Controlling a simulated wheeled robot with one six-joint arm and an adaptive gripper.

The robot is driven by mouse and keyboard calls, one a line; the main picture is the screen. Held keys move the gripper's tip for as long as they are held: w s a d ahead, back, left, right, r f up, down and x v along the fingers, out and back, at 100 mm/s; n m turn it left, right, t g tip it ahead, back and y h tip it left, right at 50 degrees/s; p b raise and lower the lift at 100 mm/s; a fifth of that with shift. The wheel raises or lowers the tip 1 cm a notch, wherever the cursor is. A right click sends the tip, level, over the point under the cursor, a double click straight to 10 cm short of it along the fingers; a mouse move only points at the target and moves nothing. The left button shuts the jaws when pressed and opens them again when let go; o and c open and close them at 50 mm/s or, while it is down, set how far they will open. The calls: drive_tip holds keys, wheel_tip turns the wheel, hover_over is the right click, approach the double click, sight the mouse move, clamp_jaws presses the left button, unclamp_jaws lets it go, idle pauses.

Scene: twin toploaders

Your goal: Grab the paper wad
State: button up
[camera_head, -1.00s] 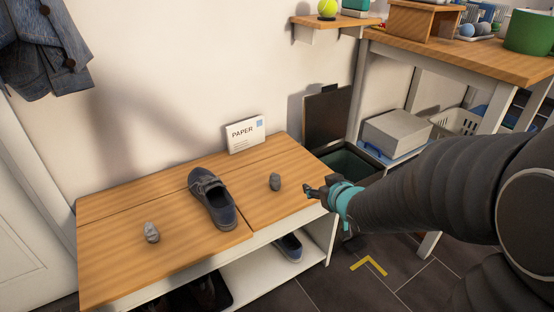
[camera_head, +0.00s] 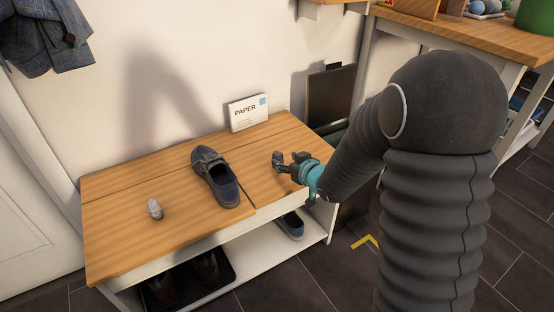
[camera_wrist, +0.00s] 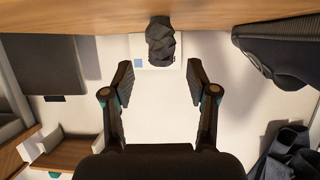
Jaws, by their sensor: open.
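A dark grey crumpled wad (camera_head: 277,158) stands on the right part of the wooden bench top. My gripper (camera_head: 289,166) is just to its right, low over the bench, and partly overlaps it in the head view. In the wrist view, which shows the scene upside down, the wad (camera_wrist: 160,42) is centred between the lines of the two fingers, a little beyond the tips. My gripper (camera_wrist: 160,74) is open and empty there. A second, lighter grey crumpled lump (camera_head: 154,209) lies on the left part of the bench.
A dark shoe (camera_head: 216,178) stands between the two lumps, and a white sign reading PAPER (camera_head: 248,113) stands against the wall. An open dark lid (camera_head: 331,95) rises right of the bench (camera_head: 120,235). More shoes (camera_head: 291,226) are on the lower shelf.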

sight(281, 157)
drive_tip(key=shift+r+x, duration=0.2)
drive_tip(key=shift+x, duration=2.45)
drive_tip(key=shift+a, duration=0.1)
drive_tip(key=shift+c, duration=0.2)
drive_tip(key=c, duration=0.8)
